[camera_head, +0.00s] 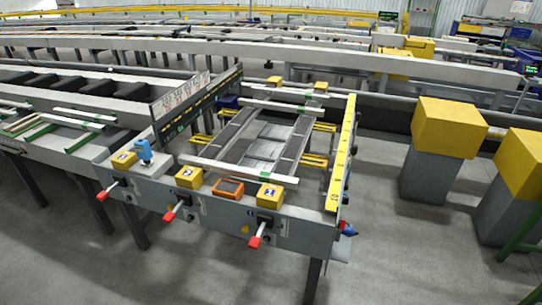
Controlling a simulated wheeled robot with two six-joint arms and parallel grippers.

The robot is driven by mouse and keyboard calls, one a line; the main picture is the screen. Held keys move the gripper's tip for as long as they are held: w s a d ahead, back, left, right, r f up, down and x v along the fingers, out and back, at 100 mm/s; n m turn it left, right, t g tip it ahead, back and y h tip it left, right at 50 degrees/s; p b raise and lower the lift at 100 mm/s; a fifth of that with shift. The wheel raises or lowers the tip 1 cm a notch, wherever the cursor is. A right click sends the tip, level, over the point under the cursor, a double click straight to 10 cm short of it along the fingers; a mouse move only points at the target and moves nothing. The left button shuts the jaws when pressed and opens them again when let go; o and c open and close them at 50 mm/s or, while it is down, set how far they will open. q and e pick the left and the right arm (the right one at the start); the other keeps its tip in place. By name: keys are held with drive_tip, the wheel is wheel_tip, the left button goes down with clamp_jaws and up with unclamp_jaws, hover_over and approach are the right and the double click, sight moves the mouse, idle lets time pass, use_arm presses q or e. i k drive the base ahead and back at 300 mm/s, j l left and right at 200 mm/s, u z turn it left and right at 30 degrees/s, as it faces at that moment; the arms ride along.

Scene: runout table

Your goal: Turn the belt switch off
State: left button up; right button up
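The runout table has a grey front panel (210,207). Three levers with red grips stick out of it: a left one (103,194), a middle one (170,215) and a right one (255,241). An orange-framed box with a dark face (228,187) sits on the panel's top edge. A blue upright fitting (145,150) stands at its left, and a blue and red knob-like part (347,230) is at the right corner. I cannot tell which of these is the belt switch, or its setting. Neither of my grippers is in view.
Yellow blocks (270,195) stand along the front edge. A yellow ruler-like rail (341,155) runs along the right side. Grey pedestals with yellow tops (449,127) stand at the right. The floor in front (190,270) is clear.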

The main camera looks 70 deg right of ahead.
sight(341, 222)
drive_tip(key=k+l+z, duration=0.1)
drive_tip(key=z, duration=0.3)
drive_tip(key=l+z, duration=0.15)
drive_tip(key=z, duration=0.2)
drive_tip(key=k+l+z, duration=0.1)
drive_tip(key=z, duration=0.3)
drive_tip(key=l+z, duration=0.25)
drive_tip(key=z, duration=0.15)
drive_tip(key=l+z, duration=0.2)
drive_tip(key=l, duration=0.45)
drive_tip(key=i+l+z, duration=0.1)
drive_tip(key=l+z, duration=0.15)
drive_tip(key=l, duration=0.35)
drive_tip(key=i+l, duration=0.1)
drive_tip(key=l, duration=0.45)
drive_tip(key=k+l+z, duration=0.1)
drive_tip(key=l, duration=0.2)
drive_tip(key=k+l+z, duration=0.25)
drive_tip(key=l, duration=0.3)
